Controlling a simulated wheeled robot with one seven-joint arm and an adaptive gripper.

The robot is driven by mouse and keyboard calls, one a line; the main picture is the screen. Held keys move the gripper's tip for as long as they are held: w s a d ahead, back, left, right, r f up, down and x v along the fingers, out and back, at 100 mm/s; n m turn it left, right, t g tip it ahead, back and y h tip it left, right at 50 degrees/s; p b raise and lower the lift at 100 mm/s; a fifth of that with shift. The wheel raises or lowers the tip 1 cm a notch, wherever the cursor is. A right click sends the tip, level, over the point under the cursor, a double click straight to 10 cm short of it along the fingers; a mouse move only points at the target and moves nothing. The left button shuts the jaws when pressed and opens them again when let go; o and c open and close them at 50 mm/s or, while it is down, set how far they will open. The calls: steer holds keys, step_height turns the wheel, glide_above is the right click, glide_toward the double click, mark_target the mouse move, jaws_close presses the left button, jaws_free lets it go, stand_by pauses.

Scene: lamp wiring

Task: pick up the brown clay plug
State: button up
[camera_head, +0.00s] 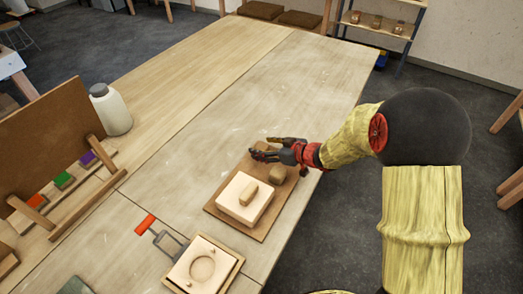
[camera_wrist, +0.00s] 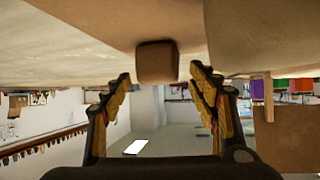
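My gripper (camera_head: 263,148) is low over the board's far end, fingers pointing left. In the wrist view a brown plug (camera_wrist: 157,62) appears between and slightly above the spread fingertips of my gripper (camera_wrist: 160,75), with visible gaps on both sides. I cannot tell which plug this is.
A pale mould with a round recess (camera_head: 203,268) sits in a wooden frame at the front. A red-handled tool (camera_head: 146,225) lies left of it. A white bottle (camera_head: 110,108) and a leaning brown panel (camera_head: 45,145) stand at left. The table's far middle is clear.

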steer(key=c, duration=1.2)
steer(key=shift+r, duration=0.1)
